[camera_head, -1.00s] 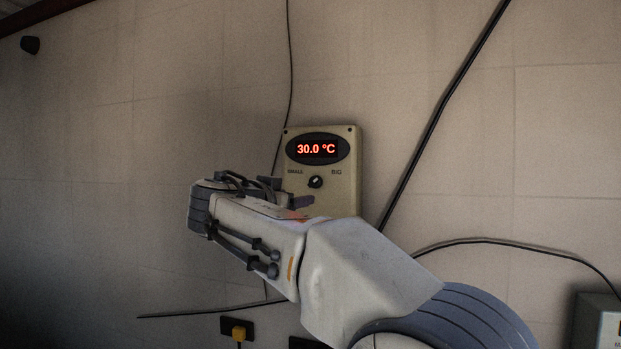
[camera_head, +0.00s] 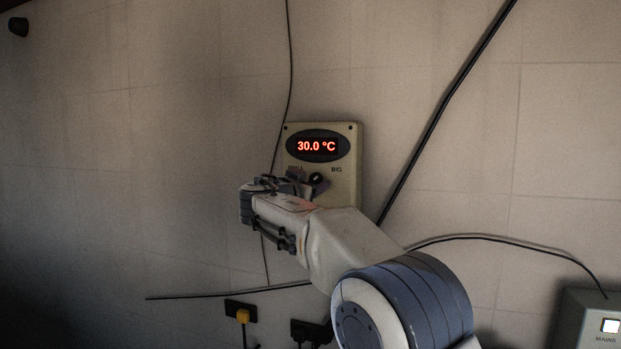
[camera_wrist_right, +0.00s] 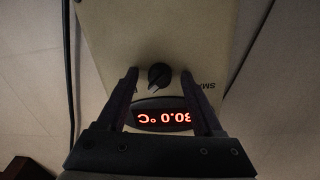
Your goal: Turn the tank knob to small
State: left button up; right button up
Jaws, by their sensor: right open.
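The tank knob (camera_head: 317,178) is a small dark round knob with a light mark, on a beige control box (camera_head: 348,192) on the wall. It also shows in the right wrist view (camera_wrist_right: 159,76). The label on the left of the knob is partly hidden by my gripper; BIG shows on the right. My right gripper (camera_head: 309,181) is at the box's front. In the right wrist view its two fingers (camera_wrist_right: 158,80) stand open, one on each side of the knob, with gaps between. Whether the fingertips touch the box I cannot tell. My left gripper is not in view.
The box's red display (camera_head: 317,146) reads 30.0 °C. Black cables run along the tiled wall (camera_head: 180,120). Sockets (camera_head: 240,311), one with a yellow plug, sit below. A box marked MAINS (camera_head: 590,320) is at the lower right.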

jog(key=shift+c, duration=0.3)
grip_shut()
